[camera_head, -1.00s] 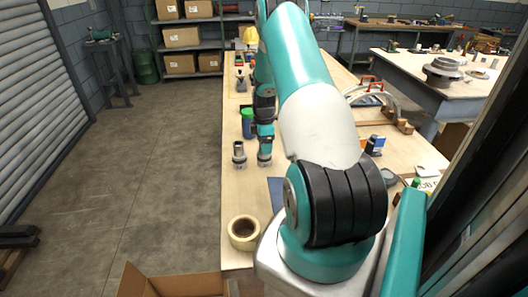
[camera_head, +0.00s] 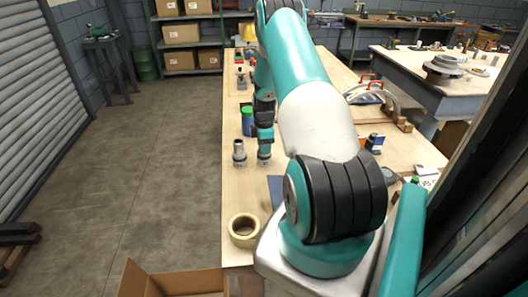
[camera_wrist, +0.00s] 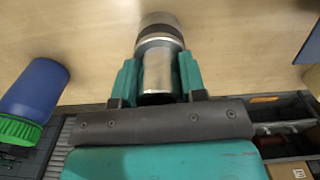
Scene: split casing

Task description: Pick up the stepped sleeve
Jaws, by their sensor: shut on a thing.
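The stepped sleeve (camera_wrist: 158,60) is a metal cylinder with a narrower shiny part, a dark band and a wider far end. In the wrist view it sits between the two teal fingers of my gripper (camera_wrist: 158,80), which are shut on its narrower part. In the head view my gripper (camera_head: 265,146) points down over the table, with the sleeve's silver end (camera_head: 264,161) showing below it. The sleeve looks upright at the table top; whether it touches the wood I cannot tell.
A similar metal part (camera_head: 239,154) stands close to the left of my gripper. A blue bottle with a green cap (camera_head: 247,122) stands just behind; it also shows in the wrist view (camera_wrist: 36,90). A tape roll (camera_head: 243,231) lies near the table's (camera_head: 238,200) left edge.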

